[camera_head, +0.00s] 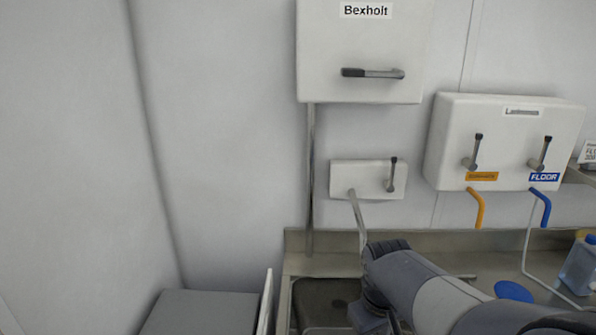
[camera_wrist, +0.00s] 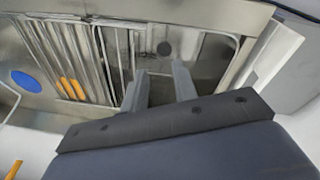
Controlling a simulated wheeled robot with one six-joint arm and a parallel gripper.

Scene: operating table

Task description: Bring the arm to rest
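My gripper (camera_wrist: 160,82) shows in the wrist view with its two grey fingers apart and nothing visible between them. It points down over the metal sink (camera_wrist: 205,65), whose dark round drain shows just beyond the fingertips. In the head view my grey and white arm comes in from the lower right and bends down over the sink (camera_head: 325,292). The gripper's fingers cannot be made out in that view.
A wire rack (camera_wrist: 100,60) lies left of the fingers, near orange pieces (camera_wrist: 72,88) and a blue disc (camera_wrist: 26,80). White wall boxes with levers (camera_head: 505,140) and a spout (camera_head: 357,215) stand behind the arm. A blue bottle (camera_head: 580,268) is at right.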

